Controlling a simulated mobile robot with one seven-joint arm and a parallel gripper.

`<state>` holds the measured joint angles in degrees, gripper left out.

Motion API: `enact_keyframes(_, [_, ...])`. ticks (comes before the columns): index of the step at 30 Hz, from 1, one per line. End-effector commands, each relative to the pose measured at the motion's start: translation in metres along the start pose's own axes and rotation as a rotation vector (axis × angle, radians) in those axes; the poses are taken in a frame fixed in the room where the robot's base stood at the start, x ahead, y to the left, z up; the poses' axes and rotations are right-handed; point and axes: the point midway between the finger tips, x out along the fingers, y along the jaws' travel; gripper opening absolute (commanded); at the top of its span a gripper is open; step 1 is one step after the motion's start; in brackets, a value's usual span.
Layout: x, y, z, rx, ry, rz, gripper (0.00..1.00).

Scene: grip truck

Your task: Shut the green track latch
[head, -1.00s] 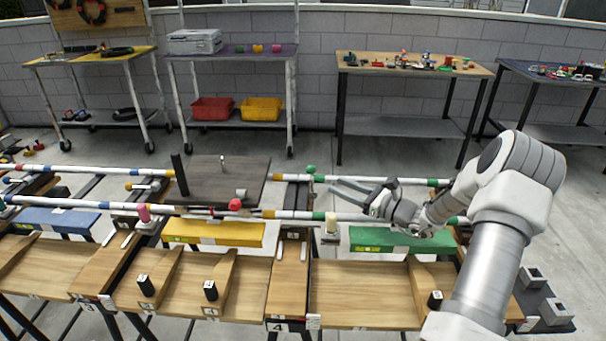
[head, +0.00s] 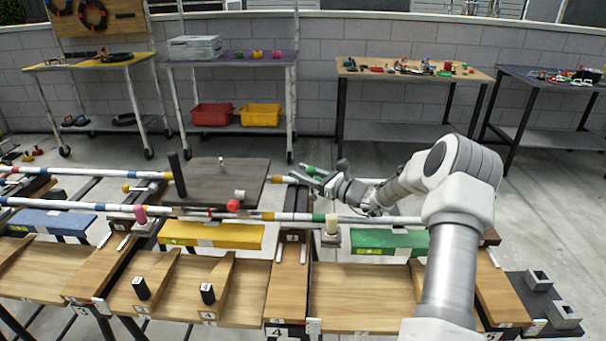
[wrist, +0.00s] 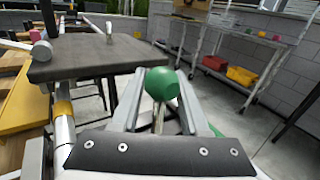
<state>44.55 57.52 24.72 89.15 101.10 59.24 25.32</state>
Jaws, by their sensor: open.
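The green latch's round knob (wrist: 162,83) shows in the wrist view, between the two fingers near their tips, on a thin stem. I cannot tell whether either finger touches it. In the head view my gripper (head: 299,174) is open and reaches left over the far rail, at the spot of the green latch. The fingers largely hide the latch there, so its position on the rail is unclear.
A dark board (head: 215,182) with a small upright post lies just left of my gripper. A red knob (head: 233,204) and a cream cylinder (head: 332,227) stand along the near rail. A green beam (head: 375,240) lies below my arm. Tables stand behind.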

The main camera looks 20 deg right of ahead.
Motion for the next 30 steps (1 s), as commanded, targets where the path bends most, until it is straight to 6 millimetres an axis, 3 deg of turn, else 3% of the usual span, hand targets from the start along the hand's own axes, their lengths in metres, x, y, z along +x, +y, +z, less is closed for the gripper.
enact_keyframes(2, [-0.0002,-0.0001,0.0001,0.0,0.0,0.0,0.43])
enact_keyframes(9, [-0.0005,-0.0001,0.0002,-0.001,0.0,0.0,0.0])
enact_keyframes(30, [0.0004,-0.0007,0.004,-0.004,-0.007,0.0,0.0])
